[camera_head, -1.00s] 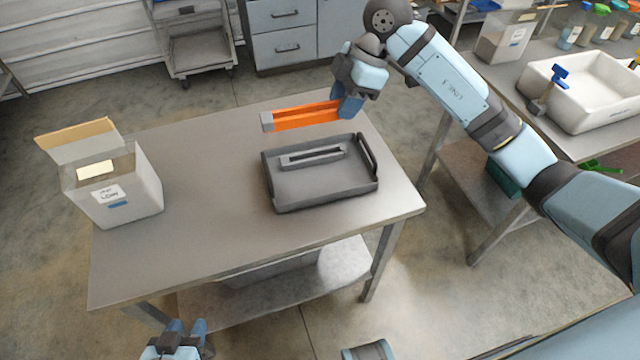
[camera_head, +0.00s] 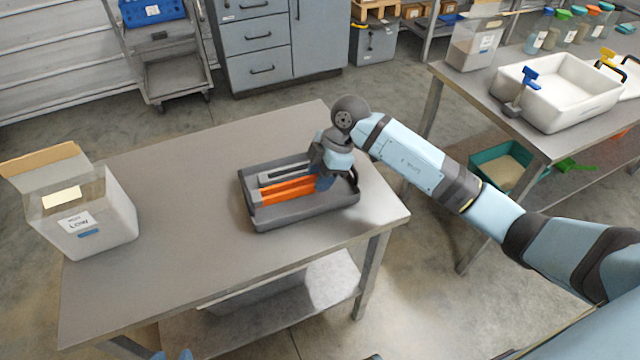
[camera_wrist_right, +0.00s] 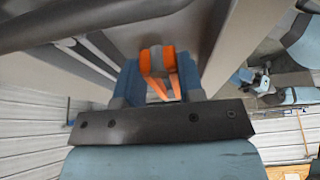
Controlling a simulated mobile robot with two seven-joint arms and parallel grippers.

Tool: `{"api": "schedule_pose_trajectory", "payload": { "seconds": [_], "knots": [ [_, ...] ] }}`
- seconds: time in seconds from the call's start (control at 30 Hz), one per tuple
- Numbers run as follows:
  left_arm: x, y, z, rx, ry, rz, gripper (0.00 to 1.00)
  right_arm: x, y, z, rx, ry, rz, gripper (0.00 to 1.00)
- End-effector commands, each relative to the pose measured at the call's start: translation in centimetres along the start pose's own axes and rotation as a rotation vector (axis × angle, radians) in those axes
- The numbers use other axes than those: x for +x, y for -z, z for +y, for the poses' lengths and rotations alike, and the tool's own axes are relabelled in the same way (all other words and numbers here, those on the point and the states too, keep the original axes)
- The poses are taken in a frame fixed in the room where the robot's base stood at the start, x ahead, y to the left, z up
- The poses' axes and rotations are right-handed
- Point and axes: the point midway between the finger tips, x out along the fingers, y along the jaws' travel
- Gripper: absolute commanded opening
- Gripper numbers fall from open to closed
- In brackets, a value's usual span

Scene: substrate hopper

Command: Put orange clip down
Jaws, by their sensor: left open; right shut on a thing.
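The orange clip (camera_head: 284,191) is a long orange bar with a grey end. It lies lengthwise over the inside of the dark grey tray (camera_head: 310,214), beside a grey clip (camera_head: 286,173); I cannot tell whether it touches the tray floor. My right gripper (camera_head: 326,180) is shut on the clip's right end, near the tray's handle end. In the right wrist view, the clip (camera_wrist_right: 158,62) sits between the blue fingers. Only the tips of my left gripper (camera_head: 173,355) show at the bottom edge, open, far from the tray.
The tray stands on a metal table (camera_head: 190,180). A grey-white box labelled LOW (camera_head: 105,218) stands at the table's left end. The tabletop between box and tray is clear. A second bench (camera_head: 480,95) at right holds a white basin (camera_head: 570,112) and bottles.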

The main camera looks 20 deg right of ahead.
Motion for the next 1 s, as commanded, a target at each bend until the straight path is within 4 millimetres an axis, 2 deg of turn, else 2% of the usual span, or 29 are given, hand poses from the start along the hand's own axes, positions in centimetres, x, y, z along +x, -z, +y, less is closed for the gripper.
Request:
{"api": "schedule_pose_trajectory", "payload": {
  "seconds": [0.03,0.13,0.53,0.57,0.63,0.67,1.0],
  "knots": [
    [0.1,-0.1,0.0,-0.001,-0.001,0.002,0.43,1.1,-0.4,-0.1,0.002,0.003,0.0,0.12],
    [0.1,0.0,0.1,-0.003,-0.003,0.008,0.43,2.3,-1.0,0.0,0.003,0.002,0.0,0.12],
    [0.0,0.1,0.1,-0.002,-0.004,0.007,0.43,2.7,-1.1,0.0,0.001,0.001,-0.001,0.12],
    [0.0,0.1,0.1,-0.002,-0.004,0.007,0.43,2.7,-1.1,0.0,0.0,0.001,-0.001,0.42],
    [0.1,0.0,0.1,-0.002,-0.004,0.006,0.43,2.7,-1.1,0.0,0.0,0.001,-0.001,0.58],
    [0.1,0.0,0.1,-0.002,-0.004,0.006,0.43,2.7,-1.1,0.0,0.0,0.001,-0.001,0.61],
    [0.1,0.0,0.1,-0.002,-0.004,0.006,0.43,2.1,-1.0,0.0,0.001,-0.001,0.0,0.61]
  ]
}}
